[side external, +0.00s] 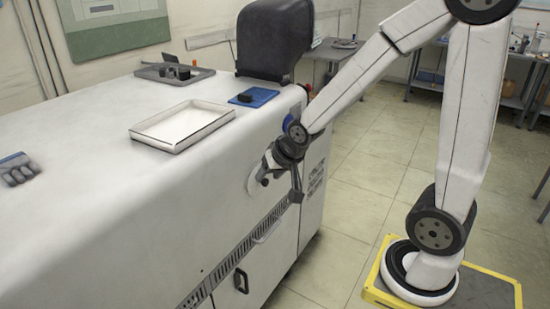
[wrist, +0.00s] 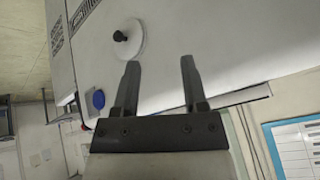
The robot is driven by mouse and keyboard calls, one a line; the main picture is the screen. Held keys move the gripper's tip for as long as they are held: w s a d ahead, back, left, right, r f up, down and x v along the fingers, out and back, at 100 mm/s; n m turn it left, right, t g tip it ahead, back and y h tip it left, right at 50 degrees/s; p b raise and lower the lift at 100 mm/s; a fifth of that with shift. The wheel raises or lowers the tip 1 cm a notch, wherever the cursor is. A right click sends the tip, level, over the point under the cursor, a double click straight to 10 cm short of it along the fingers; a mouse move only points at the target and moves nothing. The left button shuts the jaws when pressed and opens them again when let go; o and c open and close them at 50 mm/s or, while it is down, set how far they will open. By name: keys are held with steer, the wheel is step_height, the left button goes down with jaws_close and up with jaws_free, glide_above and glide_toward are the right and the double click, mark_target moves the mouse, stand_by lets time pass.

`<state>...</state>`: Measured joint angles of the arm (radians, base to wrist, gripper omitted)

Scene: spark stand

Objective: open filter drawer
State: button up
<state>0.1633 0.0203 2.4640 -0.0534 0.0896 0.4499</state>
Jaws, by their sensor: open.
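The white machine (side external: 190,220) has a slotted vent strip low on its front, with a pale handle-like bar (side external: 266,229) beside it. I cannot tell for certain which front panel is the filter drawer. A lower panel carries a black handle (side external: 241,281). A round white disc with a black knob (wrist: 120,36) is on the front; the disc (side external: 254,181) also shows in the side view, partly behind my gripper. My gripper (side external: 283,184) is open and empty, close to the front near the disc. In the wrist view, the fingers of my gripper (wrist: 160,64) are apart, with the knob beyond the left finger.
A blue knob (wrist: 98,100) shows near the left finger. Tiled floor (side external: 345,190) is clear beside the machine.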

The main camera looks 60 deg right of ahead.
steer(key=w+d+m+t+h, duration=0.3)
steer(key=d+m+t, duration=0.1)
steer(key=d+m, duration=0.45)
steer(key=w+d+m+t+h, duration=0.2)
steer(key=w+d+m+t, duration=0.15)
steer(key=d+m, duration=0.45)
steer(key=n, duration=0.1)
glide_toward(272, 232)
steer(key=w+d+f, duration=0.1)
steer(key=w+f, duration=0.1)
steer(key=shift+w+d+r+t, duration=0.2)
steer(key=shift+w+r+t, duration=0.05)
steer(key=shift+t, duration=0.2)
steer(key=shift+w, duration=0.1)
steer(key=shift+x, duration=3.8)
jaws_close()
